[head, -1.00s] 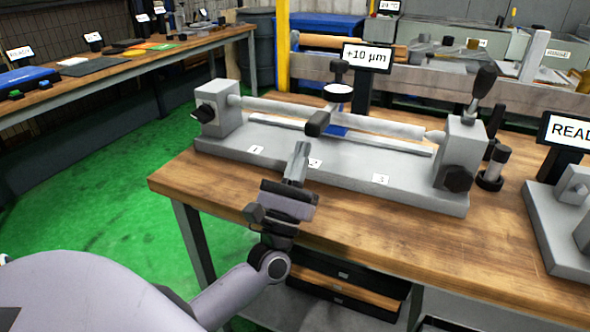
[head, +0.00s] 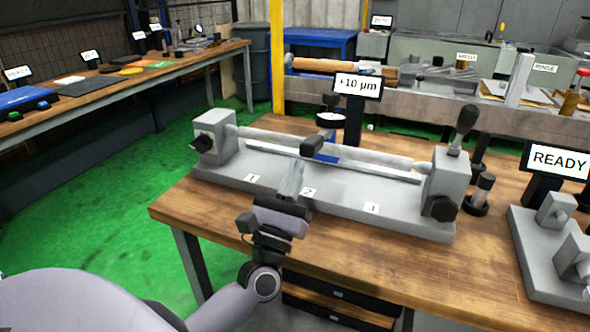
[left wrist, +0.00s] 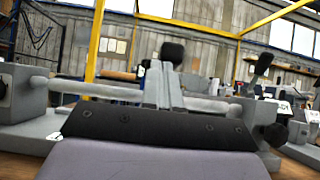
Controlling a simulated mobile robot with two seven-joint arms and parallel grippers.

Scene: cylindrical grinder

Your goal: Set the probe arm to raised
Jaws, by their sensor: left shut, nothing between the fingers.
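The probe arm has a black block-like end (head: 312,146) over the middle of the long bar on the grey bench fixture (head: 330,199). It sits by a round dial (head: 329,120) and a blue carriage (head: 327,157). My left gripper (head: 294,168) is shut and empty, its fingers pointing up and forward just in front of and below the black end. In the left wrist view the black end (left wrist: 172,52) appears just above the fingertips (left wrist: 160,72). I cannot tell whether they touch. My right gripper is not in view.
A "+10 µm" display (head: 358,86) stands behind the fixture. A black-knobbed lever (head: 465,122) rises at its right end. A "READY" sign (head: 559,159) and another grey fixture (head: 545,250) are further right. Bare wood (head: 180,212) lies at the bench's left front.

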